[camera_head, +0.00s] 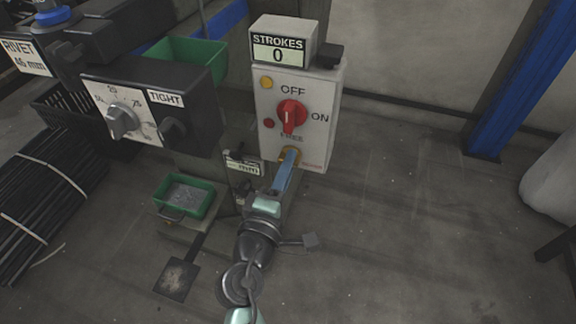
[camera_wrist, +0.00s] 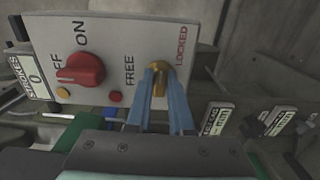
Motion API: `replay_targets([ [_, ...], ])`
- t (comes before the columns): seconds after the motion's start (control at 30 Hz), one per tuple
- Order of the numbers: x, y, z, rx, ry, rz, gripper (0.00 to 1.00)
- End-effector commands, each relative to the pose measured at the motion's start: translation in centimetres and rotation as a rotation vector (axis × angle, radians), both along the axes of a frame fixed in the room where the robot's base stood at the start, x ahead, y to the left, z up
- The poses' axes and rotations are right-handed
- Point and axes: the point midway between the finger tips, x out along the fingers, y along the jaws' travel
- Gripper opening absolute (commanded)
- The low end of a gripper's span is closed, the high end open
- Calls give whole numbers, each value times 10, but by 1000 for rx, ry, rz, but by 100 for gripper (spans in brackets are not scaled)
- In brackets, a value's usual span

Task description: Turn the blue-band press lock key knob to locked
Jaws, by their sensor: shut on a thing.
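The lock key knob is brass (camera_wrist: 159,86) and sits low on a light grey switch box (camera_head: 327,110), between the words FREE and LOCKED in the wrist view. My gripper (camera_wrist: 162,72) has its two blue fingers on either side of the knob and is shut on it. In the head view my gripper (camera_head: 287,162) reaches up to the knob from below, and the fingers cover part of it. I cannot tell exactly which word the knob points to. No blue band shows clearly on this press.
A red rotary switch (camera_head: 291,115) marked OFF and ON sits above the knob. A STROKES counter (camera_head: 278,51) reading 0 tops the box. A black TIGHT dial box (camera_head: 190,108) juts out at left. A green tray (camera_head: 211,207) is below.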

Motion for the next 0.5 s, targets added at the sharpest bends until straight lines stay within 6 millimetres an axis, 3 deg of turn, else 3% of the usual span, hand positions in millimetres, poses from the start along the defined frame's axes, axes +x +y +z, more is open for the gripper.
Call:
replay_targets([
  [0.2, 0, 1, -1, 4, 2, 1, 0],
  [0.23, 0, 1, -1, 4, 2, 1, 24],
  [0.3, 0, 0, -1, 4, 2, 1, 36],
  [0.4, 0, 0, -1, 3, 1, 1, 50],
  [0.5, 0, 0, -1, 2, 2, 1, 50],
])
